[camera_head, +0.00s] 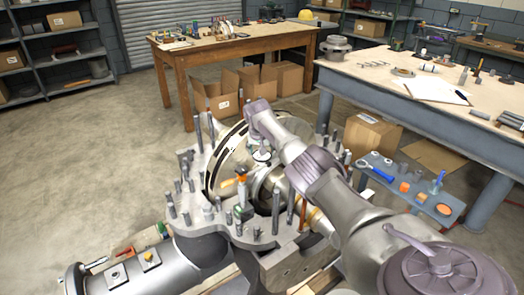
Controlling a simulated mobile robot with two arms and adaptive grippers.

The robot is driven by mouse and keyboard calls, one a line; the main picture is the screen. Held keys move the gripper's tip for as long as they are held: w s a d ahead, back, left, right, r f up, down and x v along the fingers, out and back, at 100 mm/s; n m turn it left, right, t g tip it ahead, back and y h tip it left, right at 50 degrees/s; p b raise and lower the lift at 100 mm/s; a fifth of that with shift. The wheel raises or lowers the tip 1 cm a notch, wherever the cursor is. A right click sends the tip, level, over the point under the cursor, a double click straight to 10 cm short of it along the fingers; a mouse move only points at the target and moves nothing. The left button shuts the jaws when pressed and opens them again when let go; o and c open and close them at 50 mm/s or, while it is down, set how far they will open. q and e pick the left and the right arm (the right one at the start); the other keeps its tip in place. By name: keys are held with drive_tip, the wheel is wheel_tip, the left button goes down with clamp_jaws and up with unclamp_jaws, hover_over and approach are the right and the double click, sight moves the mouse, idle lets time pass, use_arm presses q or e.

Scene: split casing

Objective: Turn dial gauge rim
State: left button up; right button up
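A small round white-faced thing (262,155), which looks like the dial gauge, sits among the shafts inside the open split casing (236,232). It is too small to read, and its rim is not clear. My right arm comes in from the lower right and passes over the casing, with its far end bent down just above the dial. My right gripper lies near or under that far end and is largely hidden, so its fingers and any contact with the dial cannot be made out. My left gripper is not in view.
Several upright studs (171,204) ring the casing flange around the large disc rotor (222,160). An orange-topped tool (241,180) stands close left of the dial. A small tool tray (452,202) is at right. Open floor (100,150) lies to the left.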

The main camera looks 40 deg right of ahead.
drive_tip(key=shift+m+g+h+b, duration=0.35)
drive_tip(key=shift+m+b, duration=0.5)
drive_tip(key=shift+m, duration=0.35)
drive_tip(key=o, duration=1.2)
drive_tip(key=shift+c, duration=0.2)
drive_tip(key=shift+a+r, duration=0.1)
drive_tip(key=shift+r, duration=0.05)
drive_tip(key=v, duration=1.1)
drive_tip(key=shift+r, duration=0.35)
drive_tip(key=shift+a, duration=0.1)
